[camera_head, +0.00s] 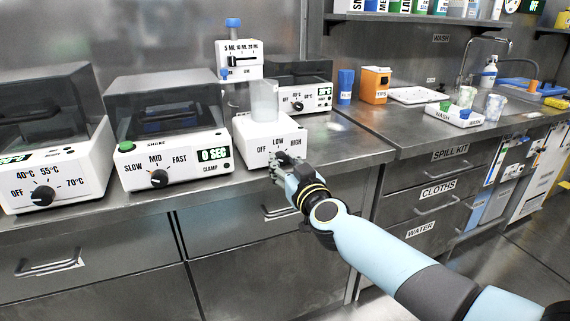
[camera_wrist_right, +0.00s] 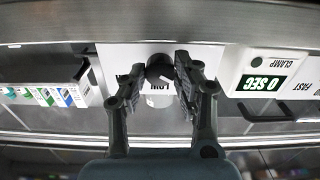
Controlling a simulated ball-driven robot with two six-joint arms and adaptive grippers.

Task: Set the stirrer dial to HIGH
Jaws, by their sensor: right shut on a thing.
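The stirrer (camera_head: 252,143) is a white box on the steel bench with OFF, LOW and HIGH printed on its front. A clear beaker (camera_head: 264,101) stands on it. My right gripper (camera_head: 280,163) is at the stirrer's front, shut on its dark dial, which it mostly hides in the head view. In the right wrist view, where the scene is upside down, the dial (camera_wrist_right: 159,67) lies between the two fingers, with LOW partly visible beside it. My left gripper is not in view.
Left of the stirrer stands a shaker (camera_head: 172,146) with its own dial and a 0 SEC display, then a heater (camera_head: 62,170) marked 40, 55 and 70 °C. A dispenser (camera_head: 239,67) and another device (camera_head: 301,92) stand behind. Drawer handles (camera_head: 50,266) project below the bench.

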